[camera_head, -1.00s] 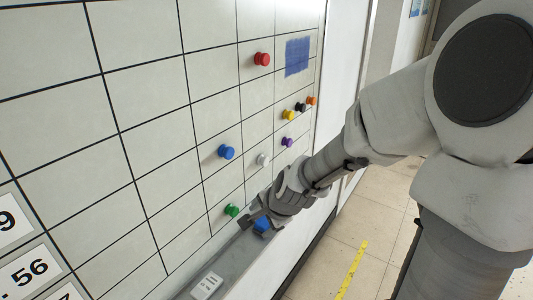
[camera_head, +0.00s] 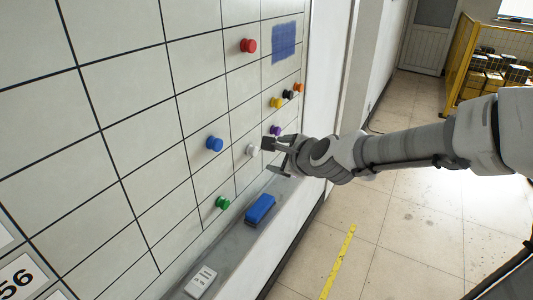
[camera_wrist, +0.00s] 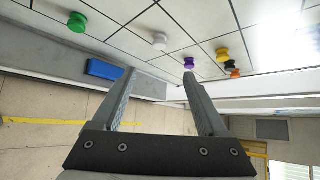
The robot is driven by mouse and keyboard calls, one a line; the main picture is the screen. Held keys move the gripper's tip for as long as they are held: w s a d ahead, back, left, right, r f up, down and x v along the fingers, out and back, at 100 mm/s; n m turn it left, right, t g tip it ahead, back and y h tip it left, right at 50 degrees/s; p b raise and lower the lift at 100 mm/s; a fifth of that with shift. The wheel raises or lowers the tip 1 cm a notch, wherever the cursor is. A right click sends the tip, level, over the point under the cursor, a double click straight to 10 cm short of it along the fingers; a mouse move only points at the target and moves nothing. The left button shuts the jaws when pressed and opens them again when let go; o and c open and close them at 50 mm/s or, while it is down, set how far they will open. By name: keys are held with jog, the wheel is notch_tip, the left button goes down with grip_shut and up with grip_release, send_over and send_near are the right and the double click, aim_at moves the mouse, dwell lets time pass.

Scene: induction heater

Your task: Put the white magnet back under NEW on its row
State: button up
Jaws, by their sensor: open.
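The white magnet (camera_head: 252,150) is on the gridded whiteboard, right of the blue magnet and above the green one. It also shows in the wrist view (camera_wrist: 160,41), beyond and left of my fingertips. My gripper (camera_head: 272,157) is open and empty, just right of the white magnet in the head view and apart from the board. In the wrist view my gripper (camera_wrist: 158,75) has its two fingers spread, with nothing between them. The whiteboard (camera_head: 110,100) has black grid lines. The NEW label is not visible in these frames.
Blue (camera_head: 214,144), green (camera_head: 222,202), red (camera_head: 248,45), purple (camera_head: 276,130), yellow (camera_head: 276,103), black (camera_head: 288,95) and orange (camera_head: 298,87) magnets sit on the board. A blue eraser (camera_head: 260,209) and white block (camera_head: 201,282) lie on the ledge below.

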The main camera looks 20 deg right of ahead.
jog(key=b, duration=0.6)
send_near(255, 152)
jog(key=x, duration=0.4)
jog(key=shift+b+x, duration=0.5)
jog(key=shift+x, duration=2.05)
jog(key=shift+d, duration=0.1)
grip_shut()
jog(key=shift+d, duration=0.1)
jog(key=s+d+p, duration=0.3)
jog(key=s+d, duration=0.1)
jog(key=s, duration=0.1)
jog(key=shift+s, duration=0.3)
